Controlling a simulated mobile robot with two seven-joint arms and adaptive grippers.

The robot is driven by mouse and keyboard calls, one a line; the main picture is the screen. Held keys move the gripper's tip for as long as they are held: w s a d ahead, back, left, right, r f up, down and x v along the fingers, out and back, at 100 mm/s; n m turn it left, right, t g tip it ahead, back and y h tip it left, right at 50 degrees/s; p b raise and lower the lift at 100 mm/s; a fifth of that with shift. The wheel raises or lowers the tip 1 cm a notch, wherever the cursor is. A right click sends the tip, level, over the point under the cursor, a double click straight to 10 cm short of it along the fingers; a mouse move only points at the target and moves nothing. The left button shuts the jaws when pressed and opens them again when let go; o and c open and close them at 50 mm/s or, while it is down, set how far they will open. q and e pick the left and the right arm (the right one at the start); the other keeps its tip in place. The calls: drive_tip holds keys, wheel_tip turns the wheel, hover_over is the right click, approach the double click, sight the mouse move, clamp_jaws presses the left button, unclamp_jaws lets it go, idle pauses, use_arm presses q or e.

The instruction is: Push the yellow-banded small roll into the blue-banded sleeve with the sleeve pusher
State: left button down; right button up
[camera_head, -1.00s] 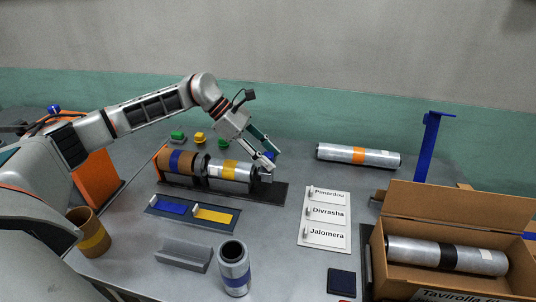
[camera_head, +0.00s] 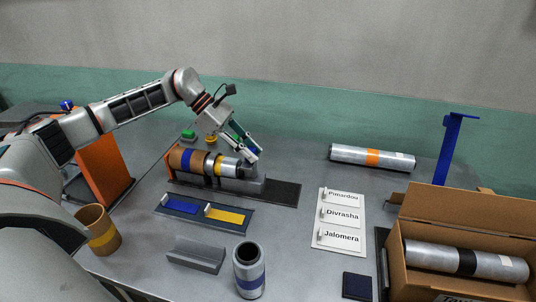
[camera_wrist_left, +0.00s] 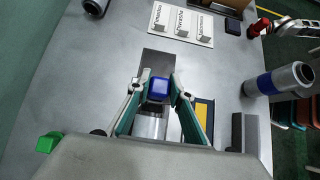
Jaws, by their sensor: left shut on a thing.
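The brown blue-banded sleeve (camera_head: 186,160) lies on its side at the left of a dark base (camera_head: 283,192). The silver yellow-banded small roll (camera_head: 219,165) lies in line with it on the right, its left end at the sleeve's mouth and partly inside. Its yellow band still shows outside. The grey sleeve pusher (camera_head: 252,184) stands on the base at the roll's right end. My left gripper (camera_head: 252,157) is shut on the pusher's blue knob (camera_wrist_left: 158,88), clearly seen between the fingers in the left wrist view. My right gripper is not in view.
In front lie a tray with blue and yellow strips (camera_head: 225,215), a grey cradle (camera_head: 195,255) and an upright silver roll (camera_head: 249,270). Label plates (camera_head: 340,220) and an open cardboard box (camera_head: 440,225) stand right. An orange-banded roll (camera_head: 372,157) lies behind.

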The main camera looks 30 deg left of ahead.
use_arm(q)
hover_over(226, 159)
drive_tip(key=shift+a+b, duration=0.15)
drive_tip(key=shift+b, duration=0.2)
drive_tip(key=c, duration=1.8)
unclamp_jaws()
drive_tip(key=v, duration=1.2)
drive_tip(key=shift+w, duration=0.1)
